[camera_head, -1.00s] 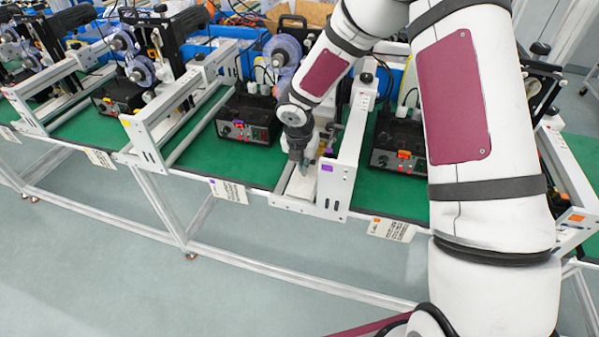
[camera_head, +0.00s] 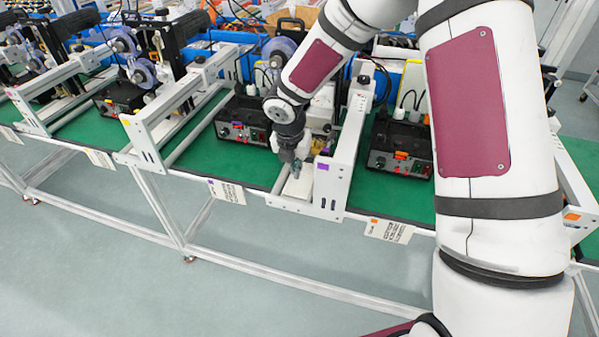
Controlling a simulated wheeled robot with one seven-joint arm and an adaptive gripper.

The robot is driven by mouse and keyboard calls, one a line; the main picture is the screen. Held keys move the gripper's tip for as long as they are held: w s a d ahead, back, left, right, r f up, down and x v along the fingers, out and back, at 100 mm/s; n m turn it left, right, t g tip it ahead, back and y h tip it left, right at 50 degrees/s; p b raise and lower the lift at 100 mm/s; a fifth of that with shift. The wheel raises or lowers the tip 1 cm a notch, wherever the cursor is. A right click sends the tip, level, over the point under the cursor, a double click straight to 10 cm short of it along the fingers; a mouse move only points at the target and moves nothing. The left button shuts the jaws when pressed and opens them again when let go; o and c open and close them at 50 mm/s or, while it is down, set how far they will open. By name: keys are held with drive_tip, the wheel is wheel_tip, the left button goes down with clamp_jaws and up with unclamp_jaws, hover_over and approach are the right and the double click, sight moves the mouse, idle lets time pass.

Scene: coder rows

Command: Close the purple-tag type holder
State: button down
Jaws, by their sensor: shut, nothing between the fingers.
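A pale block (camera_head: 298,187), which may be the type holder, lies low at the front beside this plate. My gripper (camera_head: 295,172) points down over the block, shut and empty. I cannot tell whether it touches the block. My wrist hides part of the machine behind, and the holder's open or closed state is unclear.
A black control box (camera_head: 243,122) stands left of my gripper, and another (camera_head: 400,150) right of the end plate. Similar white-framed machines line the green bench (camera_head: 200,158). Paper labels (camera_head: 388,230) hang at its front edge. The floor in front is clear.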

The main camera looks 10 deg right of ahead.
drive_tip(key=s+a+r+t+h+b, duration=0.1)
drive_tip(key=s+a+r+t+b, duration=0.1)
drive_tip(key=s+r+b, duration=0.45)
drive_tip(key=b+x, duration=0.1)
drive_tip(key=x, duration=0.3)
drive_tip(key=w+b+x, duration=0.1)
drive_tip(key=b+x, duration=0.1)
drive_tip(key=x, duration=0.2)
drive_tip(key=b+x, duration=0.1)
drive_tip(key=x, duration=0.3)
drive_tip(key=shift+w+a+r+b, duration=0.15)
drive_tip(key=shift+w+r+b, duration=0.05)
drive_tip(key=shift+w+b, duration=0.15)
drive_tip(key=w, duration=0.1)
drive_tip(key=w+d+p, duration=0.1)
drive_tip(key=shift+w+d+r, duration=0.25)
drive_tip(key=shift+d+r, duration=0.05)
drive_tip(key=shift+d, duration=0.05)
drive_tip(key=shift+w+d, duration=0.2)
drive_tip(key=shift+w, duration=0.3)
drive_tip(key=shift+w+d+r+p, duration=0.1)
drive_tip(key=shift+w+d+p, duration=0.45)
drive_tip(key=shift+w, duration=0.35)
drive_tip(key=shift+w+d+p, duration=0.5)
drive_tip(key=shift+w, duration=0.4)
